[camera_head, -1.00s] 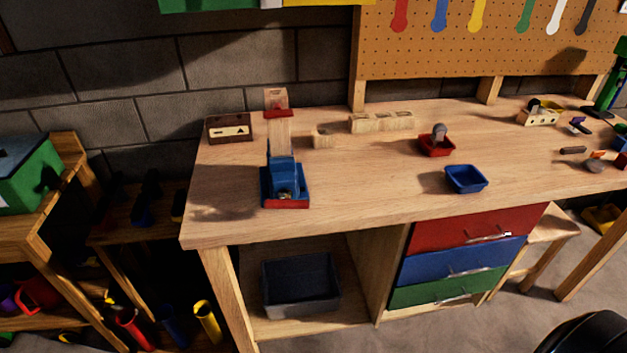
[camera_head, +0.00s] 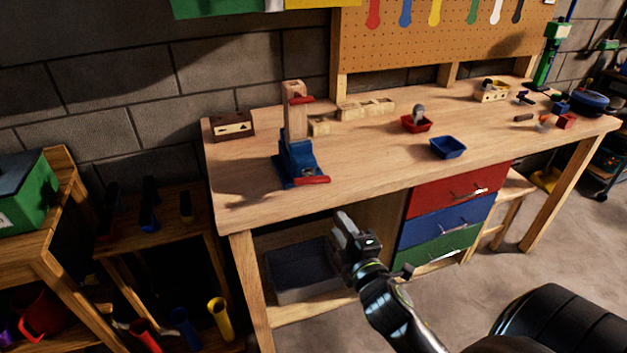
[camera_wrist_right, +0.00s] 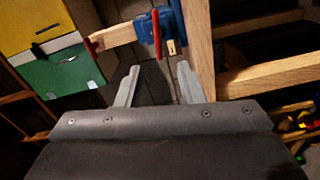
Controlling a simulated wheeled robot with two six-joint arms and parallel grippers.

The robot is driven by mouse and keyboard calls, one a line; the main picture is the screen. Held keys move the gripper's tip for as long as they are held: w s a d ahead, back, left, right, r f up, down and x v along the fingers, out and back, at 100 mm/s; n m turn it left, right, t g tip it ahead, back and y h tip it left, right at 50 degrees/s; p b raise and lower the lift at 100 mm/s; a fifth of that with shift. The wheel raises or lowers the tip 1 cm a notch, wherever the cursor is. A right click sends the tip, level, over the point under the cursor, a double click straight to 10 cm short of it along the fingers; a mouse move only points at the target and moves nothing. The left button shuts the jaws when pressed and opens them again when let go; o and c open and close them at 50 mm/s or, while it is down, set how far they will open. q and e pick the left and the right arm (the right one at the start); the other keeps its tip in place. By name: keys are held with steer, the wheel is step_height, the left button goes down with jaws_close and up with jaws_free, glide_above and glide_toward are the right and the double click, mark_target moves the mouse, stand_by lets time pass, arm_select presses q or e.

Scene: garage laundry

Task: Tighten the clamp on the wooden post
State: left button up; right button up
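The wooden post (camera_head: 295,122) stands upright near the left end of the workbench. A blue clamp (camera_head: 297,158) is around its lower part, with a red bar (camera_head: 312,180) at its front and a red piece (camera_head: 300,99) near the post's top. My right gripper (camera_head: 343,217) is in front of the bench, below and right of the clamp, apart from it. In the right wrist view its two fingers (camera_wrist_right: 158,75) are spread and empty. The clamp (camera_wrist_right: 176,22) and its red bar (camera_wrist_right: 156,35) show beyond the fingertips, turned sideways. My left gripper is not in view.
The wooden workbench (camera_head: 245,190) has its front edge near my right gripper. A blue tray (camera_head: 447,147), a red tray (camera_head: 416,123) and wooden blocks (camera_head: 366,108) stand right of the post. A dark bin (camera_head: 303,270) sits on the shelf below.

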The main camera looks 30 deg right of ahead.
mark_target(314, 183)
steer(key=x, duration=0.8)
steer(key=p+x, duration=0.1)
steer(key=x, duration=0.8)
steer(key=shift+w+a+r+p, duration=0.2)
steer(key=shift+r+p, duration=0.05)
steer(key=shift+p, duration=0.05)
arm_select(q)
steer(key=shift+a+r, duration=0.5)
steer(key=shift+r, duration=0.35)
arm_select(e)
jaws_close()
